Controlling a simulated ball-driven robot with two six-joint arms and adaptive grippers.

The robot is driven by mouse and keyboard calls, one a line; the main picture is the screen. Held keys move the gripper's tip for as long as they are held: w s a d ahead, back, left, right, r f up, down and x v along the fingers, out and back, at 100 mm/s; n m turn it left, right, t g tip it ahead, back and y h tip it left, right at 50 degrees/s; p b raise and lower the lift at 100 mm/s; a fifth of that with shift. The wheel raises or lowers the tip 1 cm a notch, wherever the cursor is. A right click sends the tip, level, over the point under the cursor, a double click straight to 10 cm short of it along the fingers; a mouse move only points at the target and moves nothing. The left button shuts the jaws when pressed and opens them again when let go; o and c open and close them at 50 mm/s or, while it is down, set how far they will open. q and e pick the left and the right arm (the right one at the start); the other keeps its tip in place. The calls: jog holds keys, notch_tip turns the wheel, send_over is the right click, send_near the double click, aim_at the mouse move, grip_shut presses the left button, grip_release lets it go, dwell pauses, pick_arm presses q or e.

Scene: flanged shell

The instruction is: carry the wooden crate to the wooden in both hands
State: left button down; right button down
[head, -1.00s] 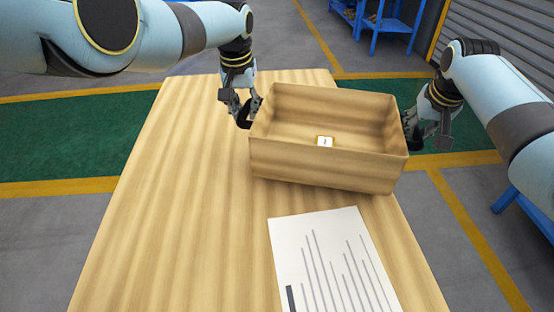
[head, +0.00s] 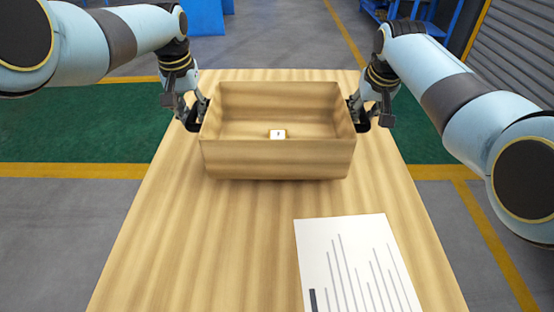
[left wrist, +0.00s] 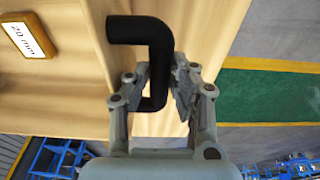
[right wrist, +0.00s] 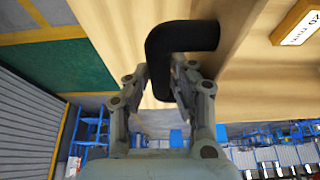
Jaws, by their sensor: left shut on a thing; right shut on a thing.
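The wooden crate (head: 277,160) is an open box over the far half of the wooden table (head: 170,235), roughly square to it. I cannot tell whether its bottom touches the table. My left gripper (head: 194,116) is shut on the black handle (left wrist: 155,60) at the crate's left end. My right gripper (head: 362,116) is shut on the black handle (right wrist: 165,55) at its right end. A small label reading "20 mm" (left wrist: 29,40) lies inside the crate; it also shows in the right wrist view (right wrist: 297,22).
A white sheet with dark lines (head: 356,262) lies on the table's near right. The near left of the table is bare. Blue shelving (head: 425,12) and a grey shutter (head: 515,60) stand at the back right.

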pick_arm(q)
jog(key=shift+f, duration=0.2)
pick_arm(e)
jog(key=shift+f, duration=0.15)
